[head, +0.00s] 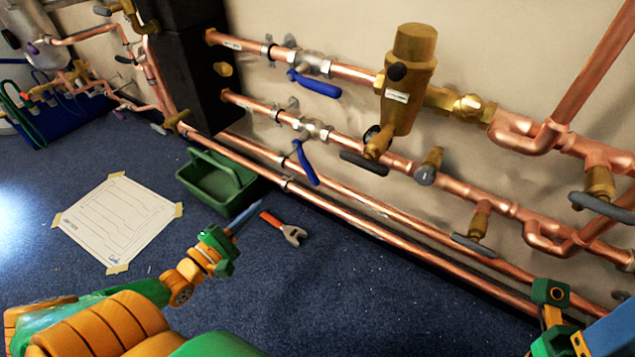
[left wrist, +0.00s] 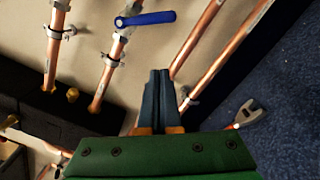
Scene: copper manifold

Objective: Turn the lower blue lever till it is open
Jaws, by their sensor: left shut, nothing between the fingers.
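The lower blue lever (head: 305,163) hangs down from a valve on the second copper pipe, set across that pipe. In the left wrist view, the lower lever (left wrist: 147,19) shows near the top, beyond the fingertips. The upper blue lever (head: 315,84) slants down to the right from its valve on the top pipe, closer to the pipe's line. My left gripper (head: 262,201) is shut and empty, in front of and below the lower lever, apart from it. Its closed fingers (left wrist: 158,74) point toward the pipes. My right gripper (head: 558,310) is partly in view at the bottom right; its fingers are not clear.
A green tray (head: 236,202) and an orange-handled wrench (head: 285,229) are on the blue carpet below the pipes. A taped paper sheet (head: 117,220) lies farther left. A brass fitting (head: 409,75) and several grey-handled valves are right of the levers. Two lower pipes run beneath.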

